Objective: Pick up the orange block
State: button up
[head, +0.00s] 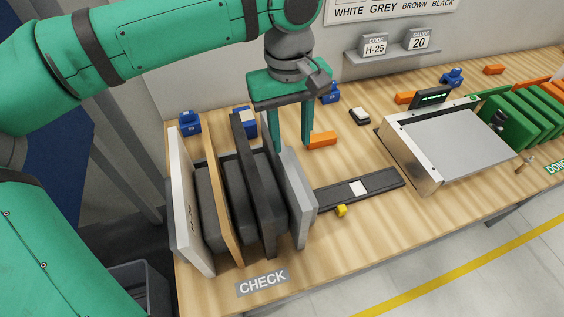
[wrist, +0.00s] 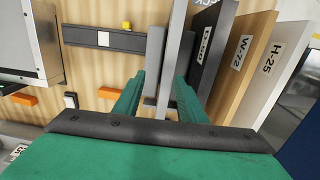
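Several orange blocks lie on the table. The nearest orange block (head: 322,140) is just right of my gripper's right finger in the head view; it also shows in the wrist view (wrist: 107,93), left of the fingers. A second orange block (head: 405,97) lies near the metal machine, and a third orange block (head: 494,69) lies at the back. My gripper (head: 291,143) points down with its fingers apart, behind the upright panels. In the wrist view, my gripper (wrist: 160,82) has a grey panel between its fingers in the picture; I cannot tell whether they touch it.
A rack of upright panels (head: 186,205) stands at the front left, close to my gripper. A dark strip (head: 385,185) with a white square and a yellow cube (head: 341,210) lie right of it. A metal machine (head: 430,165) stands further right. Blue clamps (head: 189,122) stand along the back.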

aim_at(282, 162)
jog(key=shift+w+a+r, duration=0.1)
jog(key=shift+w+a, duration=0.3)
jog(key=shift+a, duration=0.2)
jog(key=shift+w+a+f+y, duration=0.15)
jog(key=shift+a+f+y, duration=0.05)
jog(key=shift+y, duration=0.1)
notch_tip(282, 162, down, 10)
jog(key=shift+a+f, duration=0.1)
jog(key=shift+f, duration=0.05)
grip_shut()
dwell(1.1)
